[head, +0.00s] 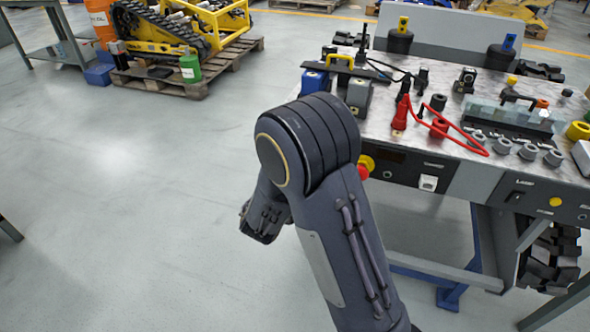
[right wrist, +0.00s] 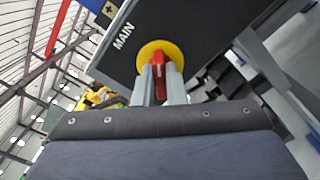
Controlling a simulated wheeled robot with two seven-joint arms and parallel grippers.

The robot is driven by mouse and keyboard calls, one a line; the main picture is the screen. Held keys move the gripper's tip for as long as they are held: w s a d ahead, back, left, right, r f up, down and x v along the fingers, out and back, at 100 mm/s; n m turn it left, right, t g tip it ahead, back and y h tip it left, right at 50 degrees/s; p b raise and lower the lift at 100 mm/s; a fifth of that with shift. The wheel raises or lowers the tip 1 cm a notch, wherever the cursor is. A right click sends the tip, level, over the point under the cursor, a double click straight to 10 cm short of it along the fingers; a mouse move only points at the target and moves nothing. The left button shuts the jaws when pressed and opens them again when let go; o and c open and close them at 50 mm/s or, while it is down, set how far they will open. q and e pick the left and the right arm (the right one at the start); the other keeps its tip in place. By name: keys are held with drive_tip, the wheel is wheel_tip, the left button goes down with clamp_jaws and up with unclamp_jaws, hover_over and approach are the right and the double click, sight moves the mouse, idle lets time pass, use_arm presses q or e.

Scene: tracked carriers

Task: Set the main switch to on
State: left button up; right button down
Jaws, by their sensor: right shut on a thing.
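The main switch is a red handle (right wrist: 157,62) on a round yellow plate (right wrist: 146,50), on a dark panel lettered MAIN. My right gripper (right wrist: 159,76) has its two grey fingers on either side of the handle and is shut on it. In the head view the red handle (head: 362,172) shows at the bench's front edge, just right of my right arm. My arm hides the right fingers there. I cannot read an on or off mark. My left gripper is not in view.
The workbench (head: 460,150) carries several tools, a red cable (head: 465,140) and small grey parts. Its front panel holds a white socket (head: 428,183) and a yellow button (head: 556,202). A pallet (head: 170,82) with a yellow tracked machine stands at the back left.

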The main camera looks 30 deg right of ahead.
drive_tip(key=shift+f+m+b, duration=0.15)
drive_tip(key=shift+m+b, duration=2.05)
drive_tip(key=shift+b, duration=1.05)
drive_tip(key=shift+f+m+b, duration=0.1)
drive_tip(key=shift+m+b, duration=2.1)
drive_tip(key=shift+b, duration=1)
drive_tip(key=c, duration=1.5)
unclamp_jaws()
drive_tip(key=shift+r, duration=0.1)
drive_tip(key=shift+p+v, duration=0.9)
drive_tip(key=shift+v, duration=3.05)
